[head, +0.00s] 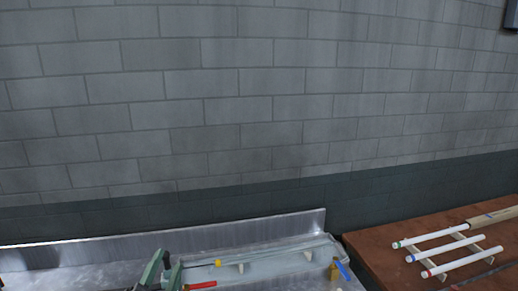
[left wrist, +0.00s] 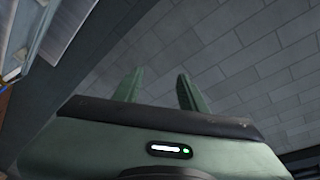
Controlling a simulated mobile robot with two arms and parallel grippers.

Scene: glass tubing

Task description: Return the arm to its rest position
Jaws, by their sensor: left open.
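My left gripper (head: 162,272) shows at the bottom edge of the head view, over the metal bench. Its two green fingers also show in the left wrist view (left wrist: 158,92), spread apart with nothing between them, against the block wall. Much of the left arm is cut off below the head view. My right gripper is not seen in either view.
A metal bench (head: 90,252) with a raised back edge holds glass tubing on small supports, a red-handled tool (head: 201,285) and a blue item (head: 343,270). At right, a brown table (head: 370,255) bears a rack of white tubes (head: 440,236). A grey block wall (head: 240,110) stands behind.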

